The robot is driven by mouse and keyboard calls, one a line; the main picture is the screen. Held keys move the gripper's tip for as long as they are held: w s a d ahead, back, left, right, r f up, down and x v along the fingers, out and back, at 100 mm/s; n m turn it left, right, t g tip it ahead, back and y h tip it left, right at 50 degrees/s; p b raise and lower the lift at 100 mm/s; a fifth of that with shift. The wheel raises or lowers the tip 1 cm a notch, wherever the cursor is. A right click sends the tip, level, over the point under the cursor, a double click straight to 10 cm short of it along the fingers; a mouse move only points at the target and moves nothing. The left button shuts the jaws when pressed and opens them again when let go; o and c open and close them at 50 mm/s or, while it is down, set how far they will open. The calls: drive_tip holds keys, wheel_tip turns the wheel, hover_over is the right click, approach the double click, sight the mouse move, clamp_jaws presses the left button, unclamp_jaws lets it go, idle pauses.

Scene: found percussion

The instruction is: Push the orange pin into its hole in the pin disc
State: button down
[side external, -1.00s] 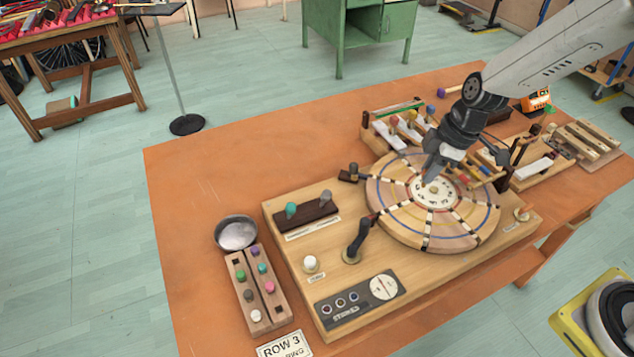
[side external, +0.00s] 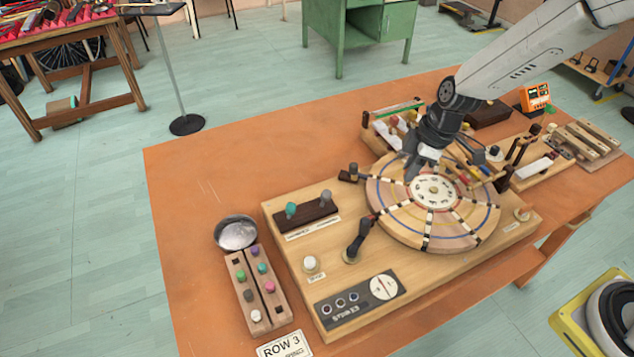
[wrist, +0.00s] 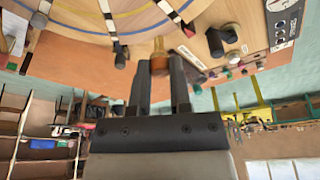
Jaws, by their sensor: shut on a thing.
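The pin disc (side external: 383,206) is a round wooden plate with coloured rings, dark and pale radial strips and a white numbered centre. It lies on a wooden base, and its edge fills the top of the wrist view (wrist: 130,25). My gripper (side external: 412,173) is over the disc's upper-left part in the side view. In the wrist view my gripper (wrist: 159,68) is shut on the orange pin (wrist: 158,46), which sticks out past the fingertips towards the disc. The pin is hidden in the side view. I cannot tell whether its tip touches the disc.
A dark lever (side external: 358,236) stands left of the disc. A block with teal and grey knobs (side external: 305,216) is on the base. A pin rack (side external: 256,288) and a metal bowl (side external: 236,232) lie at the left. Coloured-bar stands crowd behind the disc. The table's left part is clear.

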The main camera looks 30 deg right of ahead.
hover_over(396, 207)
drive_tip(key=d, duration=0.1)
drive_tip(key=shift+d+f, duration=0.2)
drive_tip(key=shift+f, duration=2.45)
drive_tip(key=shift+f, duration=1.6)
drive_tip(key=shift+c, duration=2.4)
unclamp_jaws()
drive_tip(key=shift+r, duration=0.1)
drive_tip(key=v, duration=0.7)
drive_tip(key=shift+r, duration=0.3)
drive_tip(key=shift+s+d, duration=0.15)
drive_tip(key=shift+s, duration=0.05)
